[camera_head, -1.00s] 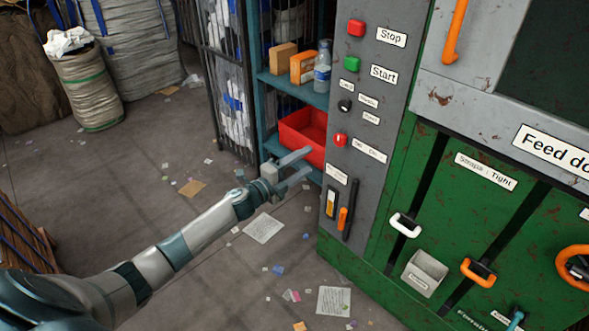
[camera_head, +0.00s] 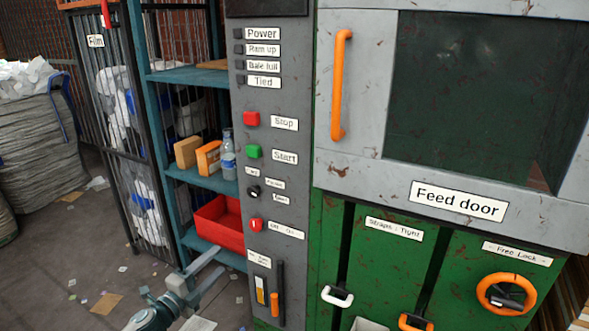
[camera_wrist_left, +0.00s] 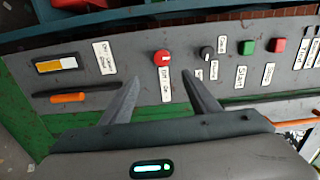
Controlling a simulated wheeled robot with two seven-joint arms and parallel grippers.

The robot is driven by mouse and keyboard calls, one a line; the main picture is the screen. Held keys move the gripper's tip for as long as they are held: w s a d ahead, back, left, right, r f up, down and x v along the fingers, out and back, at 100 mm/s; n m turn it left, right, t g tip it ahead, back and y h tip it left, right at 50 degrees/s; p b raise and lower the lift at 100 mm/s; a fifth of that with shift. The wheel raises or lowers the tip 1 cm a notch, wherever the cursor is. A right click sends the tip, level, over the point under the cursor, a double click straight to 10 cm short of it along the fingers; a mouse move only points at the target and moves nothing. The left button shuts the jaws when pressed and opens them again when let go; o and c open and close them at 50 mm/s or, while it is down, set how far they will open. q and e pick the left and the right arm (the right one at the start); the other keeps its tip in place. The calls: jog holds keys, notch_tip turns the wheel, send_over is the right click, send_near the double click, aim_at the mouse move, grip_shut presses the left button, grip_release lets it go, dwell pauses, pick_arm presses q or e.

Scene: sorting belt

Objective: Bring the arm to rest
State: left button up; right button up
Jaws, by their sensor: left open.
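My left gripper (camera_head: 207,276) is at the lower middle of the head view, in front of the shelf and left of the grey control panel (camera_head: 267,106). Its two fingers are apart with nothing between them. In the left wrist view the open fingers (camera_wrist_left: 158,97) point toward the panel, with the red rotary knob (camera_wrist_left: 161,58) beyond the gap between them. I cannot tell from the views whether a finger touches anything. My left forearm is mostly below the head view's lower edge. My right gripper is not in view.
A red bin (camera_head: 218,224) stands on the blue shelf (camera_head: 205,180), close behind the gripper. Orange boxes (camera_head: 208,157) and a bottle (camera_head: 228,156) stand above it. The green baler (camera_head: 385,262) with its feed door fills the right. Floor at lower left has scattered litter.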

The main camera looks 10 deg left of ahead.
pick_arm(q)
jog(key=s+d+f+n+g+y, duration=0.15)
jog(key=s+f+n, duration=0.3)
jog(key=f, duration=0.45)
jog(key=s+f+n+g+y, duration=0.25)
jog(key=s+f, duration=0.35)
jog(key=f, duration=0.4)
jog(key=s+d+f+n+g+y, duration=0.1)
jog(key=s+f+n, duration=0.35)
jog(key=f, duration=0.45)
jog(key=s+d+f+n+g, duration=0.2)
jog(key=s+f, duration=0.4)
jog(key=s, duration=0.3)
jog(key=s+d+f+n+g, duration=0.2)
jog(key=s+d+f, duration=0.3)
jog(key=s, duration=0.5)
jog(key=s+d+f+n+g, duration=0.2)
jog(key=s+d+f+n, duration=0.1)
jog(key=s+f, duration=0.5)
jog(key=shift+s+d+f+n+g, duration=0.3)
jog(key=shift+s+d+n, duration=0.15)
jog(key=shift+s, duration=0.65)
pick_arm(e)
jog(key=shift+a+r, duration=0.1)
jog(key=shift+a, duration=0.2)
